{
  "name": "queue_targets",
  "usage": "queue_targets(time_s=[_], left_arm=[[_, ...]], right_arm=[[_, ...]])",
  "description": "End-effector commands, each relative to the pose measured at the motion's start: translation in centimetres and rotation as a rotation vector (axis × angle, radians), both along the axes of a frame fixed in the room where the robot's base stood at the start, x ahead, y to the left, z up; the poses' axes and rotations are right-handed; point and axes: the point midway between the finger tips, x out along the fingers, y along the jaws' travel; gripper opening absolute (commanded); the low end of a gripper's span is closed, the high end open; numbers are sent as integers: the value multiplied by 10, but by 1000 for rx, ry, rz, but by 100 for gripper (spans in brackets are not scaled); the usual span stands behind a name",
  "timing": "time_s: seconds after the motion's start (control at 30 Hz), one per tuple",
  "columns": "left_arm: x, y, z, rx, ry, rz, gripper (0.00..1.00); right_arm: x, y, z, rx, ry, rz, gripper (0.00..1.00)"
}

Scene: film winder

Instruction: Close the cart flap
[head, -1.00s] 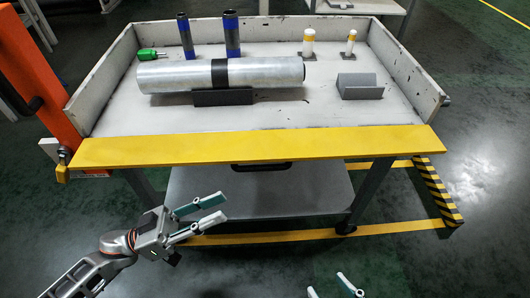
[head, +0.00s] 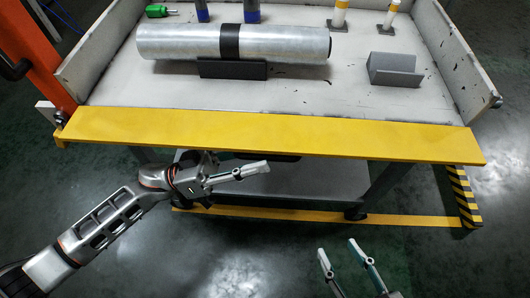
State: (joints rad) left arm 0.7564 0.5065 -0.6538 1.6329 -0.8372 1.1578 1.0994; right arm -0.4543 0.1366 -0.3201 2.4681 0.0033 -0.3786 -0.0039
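The cart flap (head: 270,135) is a long yellow panel along the near edge of the cart (head: 300,98). It is folded down outward and lies roughly flat, sticking out toward me, so the tray's front side is open. My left gripper (head: 262,170) is just below and in front of the flap's near edge, left of its middle. Its fingers point right and overlap in this view, so the gap between them cannot be made out. Nothing shows held in it. My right gripper (head: 338,250) is at the bottom, right of centre, with its fingers apart and empty, clear of the flap.
A large wrapped film roll (head: 285,43) rests on a dark cradle in the tray. A grey empty cradle (head: 394,70) stands at right. Yellow-topped posts (head: 339,12) and a green-handled tool (head: 157,11) are behind. An orange column (head: 35,45) stands at left. The floor in front is clear.

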Motion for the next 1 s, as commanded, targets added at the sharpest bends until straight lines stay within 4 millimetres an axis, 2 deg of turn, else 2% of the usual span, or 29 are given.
queue_targets(time_s=[0.2,0.47,0.5,0.6,1.0], left_arm=[[2,-16,6,0,1,0,28],[2,-18,7,0,1,1,28],[2,-18,7,0,1,1,25],[2,-18,7,0,1,1,0],[1,-18,11,2,20,0,0]], right_arm=[[0,0,0,1,1,0,40],[0,0,0,1,0,0,40],[0,0,0,1,0,0,40],[0,0,0,1,0,0,40],[4,-2,8,-9,-16,1,40]])
